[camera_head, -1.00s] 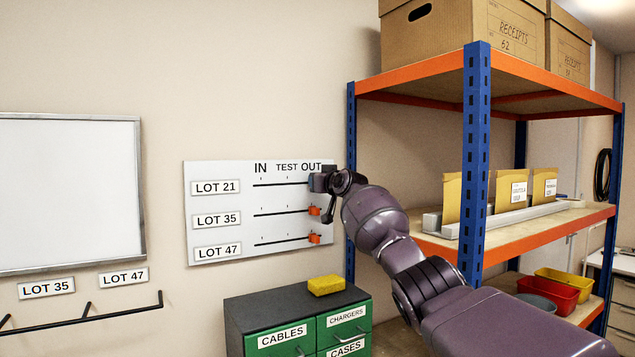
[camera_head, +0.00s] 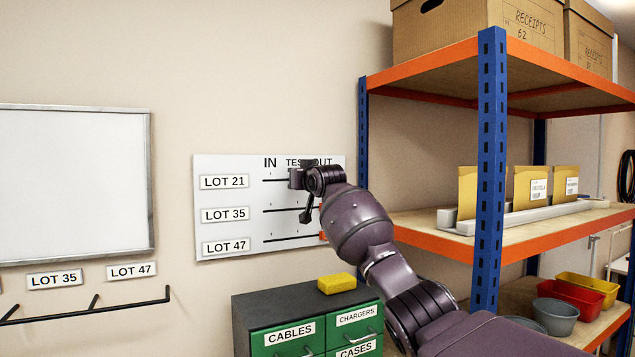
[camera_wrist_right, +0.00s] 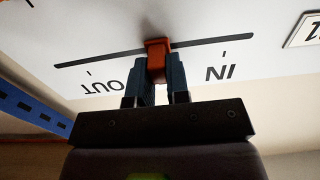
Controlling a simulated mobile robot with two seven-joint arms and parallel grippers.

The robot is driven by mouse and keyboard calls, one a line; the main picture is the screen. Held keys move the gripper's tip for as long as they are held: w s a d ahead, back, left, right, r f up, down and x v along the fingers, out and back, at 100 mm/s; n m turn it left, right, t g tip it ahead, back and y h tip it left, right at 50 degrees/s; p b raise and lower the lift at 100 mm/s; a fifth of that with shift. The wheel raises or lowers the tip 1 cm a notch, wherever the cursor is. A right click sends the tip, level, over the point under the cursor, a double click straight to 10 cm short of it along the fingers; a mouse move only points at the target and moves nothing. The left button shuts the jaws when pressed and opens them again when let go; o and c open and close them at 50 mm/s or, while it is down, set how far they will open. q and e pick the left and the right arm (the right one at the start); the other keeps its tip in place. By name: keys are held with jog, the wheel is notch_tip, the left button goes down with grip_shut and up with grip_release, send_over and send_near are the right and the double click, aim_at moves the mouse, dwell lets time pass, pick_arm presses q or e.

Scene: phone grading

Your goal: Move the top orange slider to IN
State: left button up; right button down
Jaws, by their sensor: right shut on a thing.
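The white board (camera_head: 225,164) on the wall has three slots beside the labels LOT 21, LOT 35 and LOT 47, under the words IN, TEST and OUT. My right gripper (camera_head: 296,179) is at the top slot, about below TEST. In the right wrist view, which shows the board upside down, the right gripper (camera_wrist_right: 156,72) is shut on the top orange slider (camera_wrist_right: 158,47), about midway between the IN and OUT marks. In the head view my gripper hides this slider. The bottom orange slider (camera_head: 323,236) sits at the OUT end, partly behind my arm. My left gripper is out of view.
The blue and orange shelf rack (camera_head: 490,150) stands right of the board, close to my right arm. A dark cabinet with green drawers (camera_head: 285,338) stands below, with a yellow sponge (camera_head: 337,283) on top. The wall left of the board is bare up to the whiteboard (camera_head: 75,185).

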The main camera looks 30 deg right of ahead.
aim_at(269, 177)
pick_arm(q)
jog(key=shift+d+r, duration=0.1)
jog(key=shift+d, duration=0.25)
pick_arm(e)
jog(key=a, duration=0.7)
jog(key=shift+w+f, duration=0.1)
jog(key=shift+w, duration=0.2)
jog(key=c, duration=1.1)
grip_release()
jog(key=shift+a, duration=0.2)
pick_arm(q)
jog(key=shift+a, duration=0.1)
pick_arm(e)
jog(key=shift+d, duration=0.1)
jog(key=shift+s, duration=0.1)
jog(key=shift+s, duration=0.5)
pick_arm(q)
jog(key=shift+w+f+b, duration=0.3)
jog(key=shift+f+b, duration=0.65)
jog(key=shift+b, duration=0.1)
pick_arm(e)
jog(key=shift+s+a, duration=0.2)
jog(key=shift+s, duration=2.2)
jog(key=shift+s+a, duration=0.2)
jog(key=shift+s, duration=2.2)
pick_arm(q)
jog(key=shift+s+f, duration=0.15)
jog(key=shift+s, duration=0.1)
